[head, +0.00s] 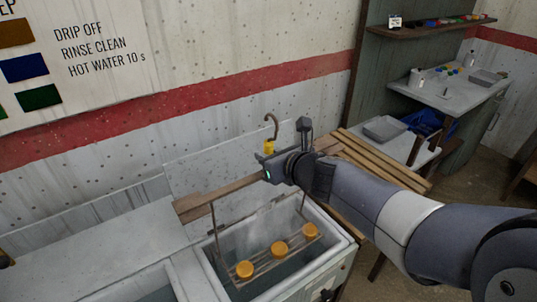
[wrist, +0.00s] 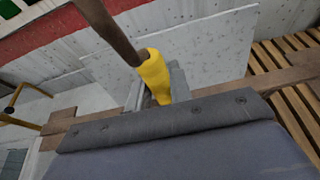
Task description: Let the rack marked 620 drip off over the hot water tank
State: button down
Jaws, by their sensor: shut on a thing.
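A wire rack (head: 275,256) with three orange caps hangs within the opening of the right-hand tank (head: 338,247). Whether its bottom touches the water is unclear. Its two thin side rods rise toward a brown hook (head: 271,120) with a yellow grip (head: 268,147). My gripper (head: 266,160) is shut on the yellow grip above the tank. In the wrist view the yellow grip (wrist: 153,75) stands past the edge of my gripper, with the brown rod above it. No 620 mark is readable.
A wooden rail (head: 220,195) crosses over the tank behind the rack. Another basin (head: 150,290) lies to the left. A slatted wooden bench (head: 385,160) stands right of the tank. A grey tray (head: 385,129) and a sink counter (head: 450,90) are farther right.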

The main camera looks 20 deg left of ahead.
aim_at(272, 144)
notch_tip(272, 144, down, 14)
jog(key=b, duration=1.4)
jog(key=shift+f, duration=0.25)
jog(key=shift+r, duration=0.1)
notch_tip(272, 144, up, 18)
jog(key=p, duration=1.7)
dwell(2.9)
